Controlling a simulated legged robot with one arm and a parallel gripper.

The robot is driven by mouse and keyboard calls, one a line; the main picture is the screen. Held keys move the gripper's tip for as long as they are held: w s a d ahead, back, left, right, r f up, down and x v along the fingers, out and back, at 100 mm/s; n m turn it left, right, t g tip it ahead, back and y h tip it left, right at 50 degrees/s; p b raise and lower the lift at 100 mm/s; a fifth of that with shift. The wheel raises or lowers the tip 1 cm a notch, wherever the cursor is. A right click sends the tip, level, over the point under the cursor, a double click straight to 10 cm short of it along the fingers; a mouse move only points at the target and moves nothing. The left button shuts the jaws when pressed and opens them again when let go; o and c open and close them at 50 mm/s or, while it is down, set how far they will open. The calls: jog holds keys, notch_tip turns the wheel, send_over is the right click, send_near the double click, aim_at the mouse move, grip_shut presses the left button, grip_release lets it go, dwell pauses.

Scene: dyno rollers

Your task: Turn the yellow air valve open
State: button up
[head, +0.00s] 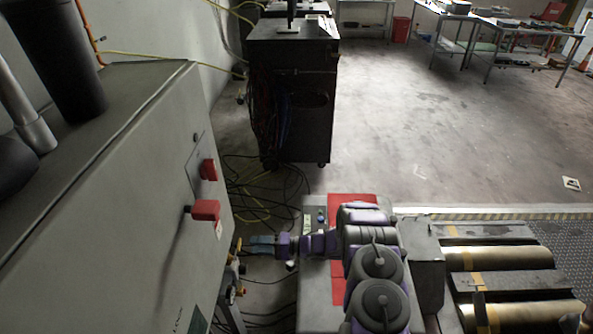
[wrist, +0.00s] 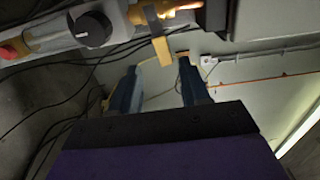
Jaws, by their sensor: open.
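The yellow valve handle (wrist: 158,38) is a flat lever in the wrist view, hanging down from a pipe fitting at the top. My gripper (wrist: 158,68) is open, with its two blue fingers apart. The lever's lower end shows in the gap between the fingertips, with space on both sides. I cannot tell how deep it sits between them. In the head view my gripper (head: 252,244) reaches left to small yellow and orange fittings beside the grey cabinet. The handle is too small there to make out clearly.
A black knob (wrist: 93,29) sits on the grey unit left of the handle. The grey cabinet (head: 110,200) with red switches (head: 206,210) stands close on the left. Cables (head: 255,190) lie on the floor behind. Metal rollers (head: 490,258) are at right; open floor lies beyond.

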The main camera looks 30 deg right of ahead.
jog(key=p+v, duration=0.1)
jog(key=v, duration=0.8)
jog(key=w+d+r+n+t+h+b, duration=0.1)
jog(key=w+d+r+h, duration=0.25)
jog(key=w, duration=0.25)
jog(key=w+d+r+t+h, duration=0.1)
jog(key=w+d+r+h, duration=0.1)
jog(key=w+r+h, duration=0.3)
jog(key=w+d+r+h, duration=0.1)
jog(key=d+r+h, duration=0.1)
jog(key=r, duration=0.3)
jog(key=w+d+r+h+b, duration=0.1)
jog(key=d+r+h, duration=0.1)
jog(key=r+h, duration=0.3)
jog(key=shift+w+d+n, duration=0.3)
jog(key=shift+w+d, duration=0.05)
